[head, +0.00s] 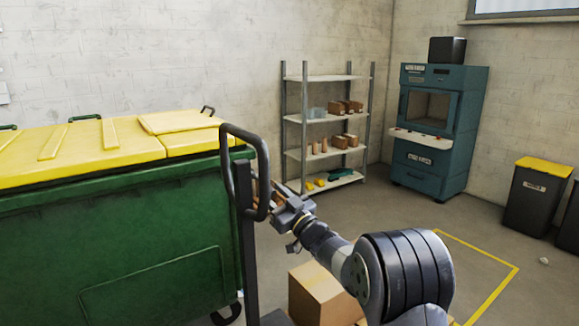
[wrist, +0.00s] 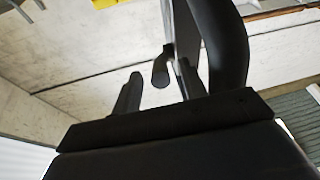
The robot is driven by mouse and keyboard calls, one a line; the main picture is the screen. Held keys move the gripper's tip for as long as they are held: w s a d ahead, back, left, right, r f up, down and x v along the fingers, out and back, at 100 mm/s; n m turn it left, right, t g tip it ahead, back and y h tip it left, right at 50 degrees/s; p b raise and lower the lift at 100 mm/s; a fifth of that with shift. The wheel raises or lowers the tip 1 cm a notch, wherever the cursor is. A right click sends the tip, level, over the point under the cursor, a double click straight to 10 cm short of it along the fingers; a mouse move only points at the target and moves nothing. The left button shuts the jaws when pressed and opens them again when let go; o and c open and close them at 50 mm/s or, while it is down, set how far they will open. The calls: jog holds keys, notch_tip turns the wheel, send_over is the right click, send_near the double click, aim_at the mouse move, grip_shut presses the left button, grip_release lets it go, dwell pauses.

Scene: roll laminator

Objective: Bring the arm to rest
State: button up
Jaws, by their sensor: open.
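My gripper (head: 270,193) is at the end of my arm, which reaches from the lower right toward the middle of the head view. It is open, close by the black looped handle (head: 228,165) of a cart or hand truck. The handle hides part of the fingers in the head view. In the wrist view a dark curved bar (wrist: 228,45), likely this handle, passes close by on the right. I cannot tell whether it touches the fingers. I see nothing held.
A green dumpster (head: 120,245) with a yellow lid fills the left. A cardboard box (head: 318,293) stands under my arm. A metal shelf (head: 330,118) and a teal machine (head: 432,128) stand at the back. A yellow-lidded bin (head: 535,200) is right. Floor between is clear.

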jog(key=f+b+v, duration=0.1)
jog(key=b+v, duration=0.2)
jog(key=v, duration=0.8)
jog(key=x, duration=0.3)
jog(key=p+x, duration=0.1)
jog(key=x, duration=0.3)
jog(key=p+x, duration=0.1)
jog(key=x, duration=0.3)
jog(key=shift+a+r, duration=0.1)
jog(key=shift+r, duration=0.35)
jog(key=shift+w+r+p, duration=0.1)
jog(key=shift+r+p, duration=0.15)
jog(key=shift+p, duration=0.5)
jog(key=shift+r+h+p, duration=0.25)
jog(key=shift+h+p, duration=0.05)
jog(key=shift+p, duration=0.6)
jog(key=p, duration=0.3)
jog(key=r+g+h+p, duration=0.1)
jog(key=p, duration=0.2)
jog(key=shift+s+d+r, duration=0.1)
jog(key=shift+s+d, duration=0.1)
jog(key=shift+s, duration=0.1)
jog(key=p, duration=0.2)
jog(key=shift+r+g+p, duration=0.25)
jog(key=shift+g+p, duration=0.05)
jog(key=shift+g, duration=0.1)
jog(key=h+p, duration=0.1)
jog(key=p, duration=0.1)
jog(key=shift+s+r+g+p, duration=0.1)
jog(key=shift+r+g+p, duration=0.2)
